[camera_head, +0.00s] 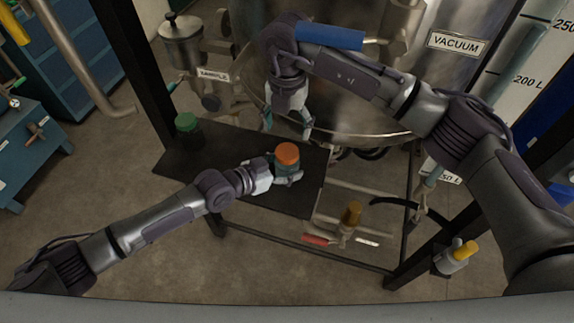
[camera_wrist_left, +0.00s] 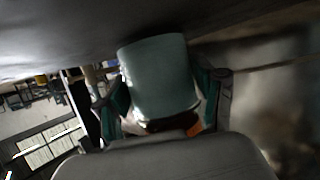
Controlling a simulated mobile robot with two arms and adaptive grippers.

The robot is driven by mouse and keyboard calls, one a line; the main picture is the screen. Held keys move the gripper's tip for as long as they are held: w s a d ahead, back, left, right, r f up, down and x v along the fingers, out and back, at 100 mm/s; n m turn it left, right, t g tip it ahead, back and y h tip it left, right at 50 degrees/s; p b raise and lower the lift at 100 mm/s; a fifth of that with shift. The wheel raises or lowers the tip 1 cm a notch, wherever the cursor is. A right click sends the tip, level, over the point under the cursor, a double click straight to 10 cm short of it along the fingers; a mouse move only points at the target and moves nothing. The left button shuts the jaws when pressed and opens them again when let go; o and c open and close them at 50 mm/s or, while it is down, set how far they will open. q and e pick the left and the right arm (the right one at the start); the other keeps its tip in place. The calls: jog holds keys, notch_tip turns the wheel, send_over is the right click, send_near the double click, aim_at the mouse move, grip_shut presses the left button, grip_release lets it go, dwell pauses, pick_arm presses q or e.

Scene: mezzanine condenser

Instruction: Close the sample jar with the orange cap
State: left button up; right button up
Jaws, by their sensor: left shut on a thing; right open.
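The sample jar (camera_head: 284,167) is a teal-grey cylinder at the right part of the dark shelf. The orange cap (camera_head: 287,154) sits on top of it; I cannot tell how tightly. My left gripper (camera_head: 285,179) is shut around the jar's body from the left. In the left wrist view the jar (camera_wrist_left: 158,78) fills the space between the fingers, and a bit of orange (camera_wrist_left: 195,128) shows at its lower end. My right gripper (camera_head: 288,125) is open and empty, just behind and above the cap, apart from it.
A dark jar with a green cap (camera_head: 187,123) stands on the left of the dark shelf (camera_head: 225,148). The large metal vessel (camera_head: 345,115) is close behind my right gripper. A valve with a yellow-brown handle (camera_head: 351,214) is below the shelf on the right. The shelf between the jars is clear.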

aim_at(287, 151)
pick_arm(q)
grip_shut()
pick_arm(e)
jog(key=n, duration=0.3)
jog(key=shift+n, duration=0.3)
jog(key=n, duration=0.4)
jog(key=shift+n, duration=0.3)
jog(key=n, duration=0.9)
jog(key=shift+n, duration=0.4)
jog(key=shift+f, duration=4.05)
